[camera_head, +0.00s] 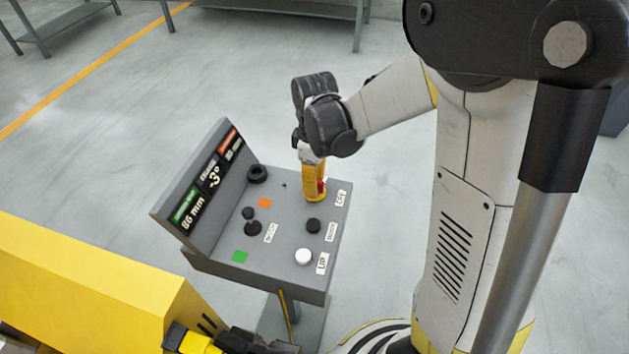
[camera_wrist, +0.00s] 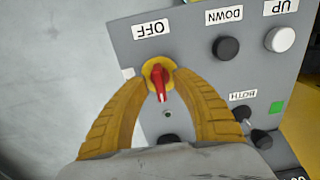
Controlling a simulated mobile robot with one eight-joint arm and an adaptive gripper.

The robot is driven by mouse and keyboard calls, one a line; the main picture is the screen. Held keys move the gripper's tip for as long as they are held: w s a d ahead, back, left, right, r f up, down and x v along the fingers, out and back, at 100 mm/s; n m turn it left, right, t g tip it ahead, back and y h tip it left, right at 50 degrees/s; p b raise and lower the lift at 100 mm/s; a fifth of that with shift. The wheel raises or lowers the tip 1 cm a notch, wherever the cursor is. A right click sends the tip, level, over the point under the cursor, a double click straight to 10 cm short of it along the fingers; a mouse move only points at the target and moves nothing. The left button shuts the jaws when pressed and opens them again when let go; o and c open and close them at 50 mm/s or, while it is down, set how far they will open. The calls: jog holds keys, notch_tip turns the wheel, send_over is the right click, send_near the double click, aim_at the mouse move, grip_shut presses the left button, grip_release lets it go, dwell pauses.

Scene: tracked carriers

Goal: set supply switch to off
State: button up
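The supply switch (camera_wrist: 159,84) is a red rotary handle on a round yellow base, on the grey control panel (camera_wrist: 195,72). In the head view my gripper (camera_head: 314,188) points down at the panel's far right part.
The panel also carries a black DOWN button (camera_head: 313,226), a white UP button (camera_head: 303,257), a black BOTH selector (camera_head: 251,228) and an upright display (camera_head: 206,182). A yellow machine body (camera_head: 90,285) stands at lower left. Open floor lies beyond the panel.

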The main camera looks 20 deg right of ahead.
jog(key=shift+r, duration=0.1)
notch_tip(320, 180, up, 12)
dwell(0.5)
dwell(0.4)
jog(key=s+r+m+t, duration=0.2)
jog(key=s+m+t, duration=0.5)
jog(key=s+m, duration=0.3)
jog(key=shift+s+r+m, duration=0.2)
jog(key=shift+s+m, duration=0.2)
jog(key=shift+s, duration=0.95)
dwell(1.7)
